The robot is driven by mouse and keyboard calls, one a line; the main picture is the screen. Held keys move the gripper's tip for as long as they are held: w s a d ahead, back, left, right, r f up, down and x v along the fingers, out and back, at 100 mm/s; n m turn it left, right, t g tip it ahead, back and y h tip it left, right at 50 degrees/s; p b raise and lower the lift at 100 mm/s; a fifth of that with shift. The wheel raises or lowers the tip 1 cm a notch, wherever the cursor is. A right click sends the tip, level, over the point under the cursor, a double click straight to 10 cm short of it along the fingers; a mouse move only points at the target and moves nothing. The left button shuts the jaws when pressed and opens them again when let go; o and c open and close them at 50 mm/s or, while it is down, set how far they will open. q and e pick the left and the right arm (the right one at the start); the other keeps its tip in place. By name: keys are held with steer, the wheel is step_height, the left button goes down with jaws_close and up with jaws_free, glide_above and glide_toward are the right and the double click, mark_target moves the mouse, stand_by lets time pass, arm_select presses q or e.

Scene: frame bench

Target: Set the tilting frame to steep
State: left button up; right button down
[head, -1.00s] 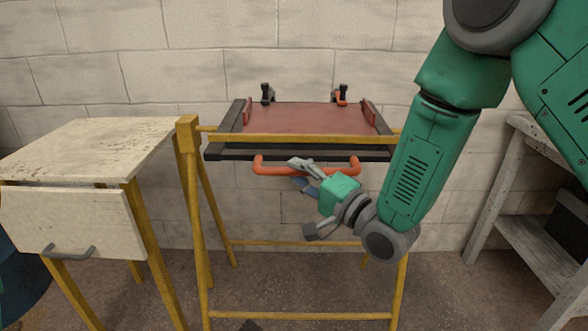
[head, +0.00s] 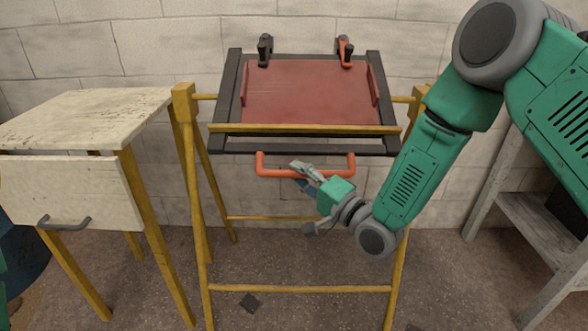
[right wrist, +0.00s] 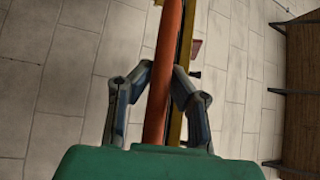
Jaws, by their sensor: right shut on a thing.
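The tilting frame, a red panel (head: 305,92) with dark rails, sits in a yellow stand (head: 188,150). Its back edge is higher than its front edge, so it tilts towards me. An orange handle bar (head: 275,172) hangs at its front edge. My right gripper (head: 300,174) is shut on the handle bar, right of its left end. In the right wrist view the handle bar (right wrist: 165,75) runs between the two fingers of the gripper (right wrist: 160,80). Two clamps, one black (head: 265,50) and one orange and black (head: 345,52), stand at the back edge. My left gripper is not in view.
A side table (head: 85,118) with a worn pale top and a drawer front (head: 75,195) stands at the left. A grey wooden shelf (head: 535,225) stands at the right. A block wall (head: 190,40) is close behind the frame.

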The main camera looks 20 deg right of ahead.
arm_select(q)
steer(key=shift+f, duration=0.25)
arm_select(e)
steer(key=shift+w+d+f, duration=0.1)
steer(key=shift+d+f, duration=0.2)
steer(key=shift+f, duration=0.3)
steer(key=shift+w+d+f, duration=0.1)
steer(key=shift+d+f, duration=0.15)
steer(key=shift+f, duration=0.35)
steer(key=c, duration=1.5)
jaws_free()
steer(key=shift+s+d, duration=0.1)
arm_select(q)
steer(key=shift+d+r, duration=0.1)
arm_select(e)
steer(key=v, duration=1.2)
steer(key=shift+d+r, duration=0.1)
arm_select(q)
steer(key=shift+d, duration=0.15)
arm_select(e)
steer(key=shift+d, duration=0.15)
